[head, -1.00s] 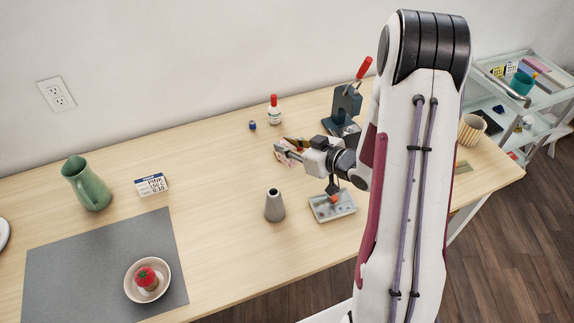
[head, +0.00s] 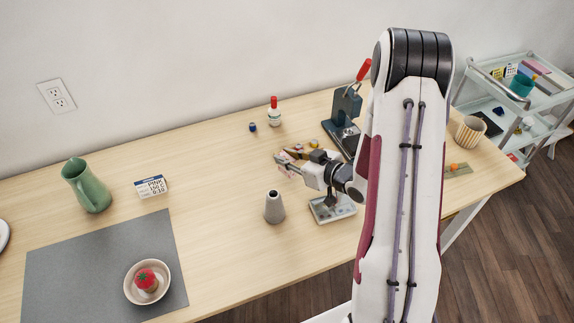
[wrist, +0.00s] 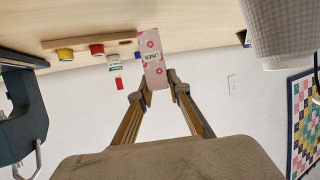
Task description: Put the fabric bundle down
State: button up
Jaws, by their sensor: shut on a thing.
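In the head view the bundle is small and partly covered by the fingers, over the middle of the wooden table (head: 225,190). I cannot tell whether it touches the tabletop.
A press (head: 343,118) with a red handle and a red-capped bottle (head: 274,113) stand behind. The table left of the gripper is clear up to a label box (head: 151,187).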

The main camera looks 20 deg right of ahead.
jog(key=shift+f, duration=1.8)
jog(key=shift+f, duration=0.1)
jog(key=o, duration=0.8)
jog(key=shift+o, duration=0.2)
jog(key=shift+s+d+r, duration=0.25)
jog(key=shift+s+r, duration=0.1)
jog(key=shift+s, duration=0.1)
jog(key=v, duration=1)
jog(key=shift+s+r, duration=0.2)
jog(key=shift+s, duration=0.15)
